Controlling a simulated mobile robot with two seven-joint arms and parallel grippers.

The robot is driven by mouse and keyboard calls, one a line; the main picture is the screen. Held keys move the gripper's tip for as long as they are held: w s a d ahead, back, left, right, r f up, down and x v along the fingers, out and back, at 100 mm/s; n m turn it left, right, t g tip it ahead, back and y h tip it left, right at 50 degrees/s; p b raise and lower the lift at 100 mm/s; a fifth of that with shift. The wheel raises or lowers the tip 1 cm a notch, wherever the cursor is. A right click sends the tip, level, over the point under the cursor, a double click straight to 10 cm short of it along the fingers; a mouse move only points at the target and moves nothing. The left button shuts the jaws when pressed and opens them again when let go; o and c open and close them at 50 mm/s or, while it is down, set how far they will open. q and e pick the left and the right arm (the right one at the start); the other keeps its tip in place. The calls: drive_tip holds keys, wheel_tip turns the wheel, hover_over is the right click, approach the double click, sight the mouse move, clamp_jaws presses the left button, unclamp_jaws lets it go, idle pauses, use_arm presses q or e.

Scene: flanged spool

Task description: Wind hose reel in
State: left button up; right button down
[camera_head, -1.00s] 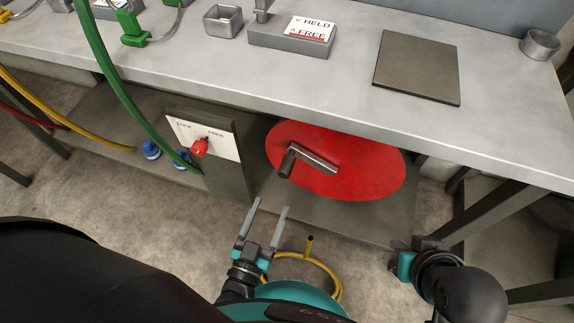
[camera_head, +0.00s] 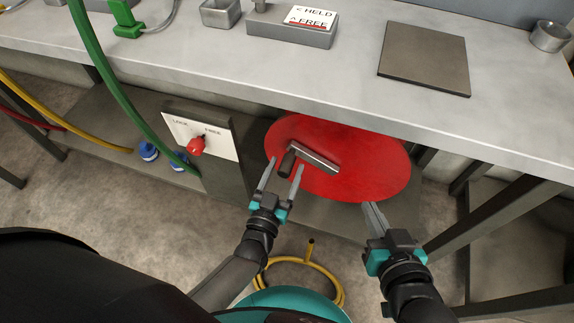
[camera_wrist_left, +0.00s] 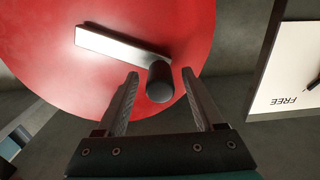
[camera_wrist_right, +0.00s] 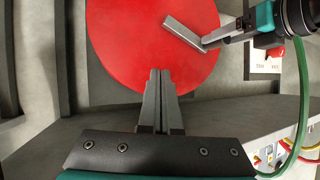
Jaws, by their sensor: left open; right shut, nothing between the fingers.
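The red reel disc (camera_head: 370,165) stands under the bench with a grey crank arm (camera_head: 318,160) and a dark handle knob (camera_head: 287,163). My left gripper (camera_head: 282,175) is open, its fingers on either side of the knob. In the left wrist view the knob (camera_wrist_left: 160,82) lies between the open fingertips, with gaps visible. My right gripper (camera_head: 371,208) is shut and empty at the disc's lower right edge. In the right wrist view its closed fingers (camera_wrist_right: 159,85) point at the red disc. A yellow hose (camera_head: 335,290) lies coiled on the floor.
A lock/free panel (camera_head: 222,140) with a red knob (camera_head: 195,146) stands left of the disc. The bench top (camera_head: 350,70) overhangs the reel. A green hose (camera_head: 115,90) hangs at left. A held/free sign block (camera_head: 290,32) and dark plate (camera_head: 425,60) sit on the bench.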

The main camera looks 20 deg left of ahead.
use_arm(q)
drive_tip(key=shift+w, duration=0.9)
clamp_jaws()
idle(0.9)
